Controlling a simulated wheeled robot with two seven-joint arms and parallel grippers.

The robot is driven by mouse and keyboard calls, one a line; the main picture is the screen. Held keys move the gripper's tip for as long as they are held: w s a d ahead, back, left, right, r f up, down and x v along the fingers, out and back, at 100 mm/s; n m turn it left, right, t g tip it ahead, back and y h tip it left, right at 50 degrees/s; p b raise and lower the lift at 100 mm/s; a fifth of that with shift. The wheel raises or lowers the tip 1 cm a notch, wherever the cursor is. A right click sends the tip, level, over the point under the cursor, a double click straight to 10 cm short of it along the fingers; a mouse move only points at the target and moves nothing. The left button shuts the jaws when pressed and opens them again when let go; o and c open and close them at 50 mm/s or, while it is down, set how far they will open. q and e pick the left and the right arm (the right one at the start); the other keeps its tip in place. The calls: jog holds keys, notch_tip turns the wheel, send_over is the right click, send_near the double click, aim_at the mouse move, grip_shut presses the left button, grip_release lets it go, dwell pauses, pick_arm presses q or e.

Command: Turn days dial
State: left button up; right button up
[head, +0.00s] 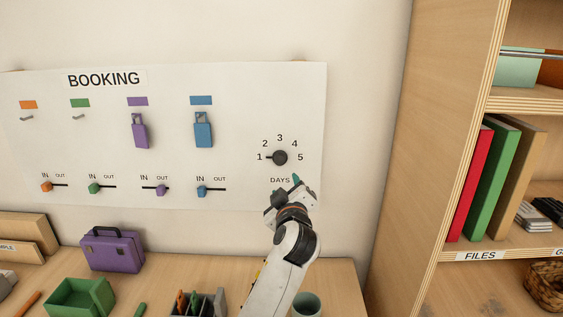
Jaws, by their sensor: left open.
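The days dial (280,157) is a small black knob on the white BOOKING board (240,90), towards its right end. The numbers 1 to 5 arc around it, with the word DAYS (280,181) below. A dark mark at its left side faces the 1. My left gripper (288,193) is open just below the dial, near the DAYS label, and appears apart from the knob. Its depth from the board is hard to tell. My right gripper is out of view.
Purple (140,131) and blue (203,131) tags hang on the board above IN/OUT sliders. Below, the desk holds a purple case (112,251), a green tray (80,299), a pen holder (197,303) and a cup (307,305). A wooden shelf (420,150) stands at right.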

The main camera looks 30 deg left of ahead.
aim_at(281, 161)
pick_arm(q)
jog(key=shift+n, duration=0.3)
jog(key=p+x, duration=0.2)
jog(key=x, duration=0.1)
jog(key=r+p+x, duration=0.1)
jog(key=p+x, duration=0.1)
jog(key=x, duration=0.2)
jog(key=r+p+x, duration=0.1)
jog(key=p+x, duration=0.1)
jog(key=x, duration=0.2)
jog(key=shift+a, duration=0.2)
jog(key=shift+w+a+f, duration=0.1)
jog(key=shift+w+a, duration=0.2)
jog(key=shift+w, duration=0.05)
jog(key=shift+d, duration=0.1)
jog(key=c, duration=0.8)
jog(key=shift+c, duration=0.4)
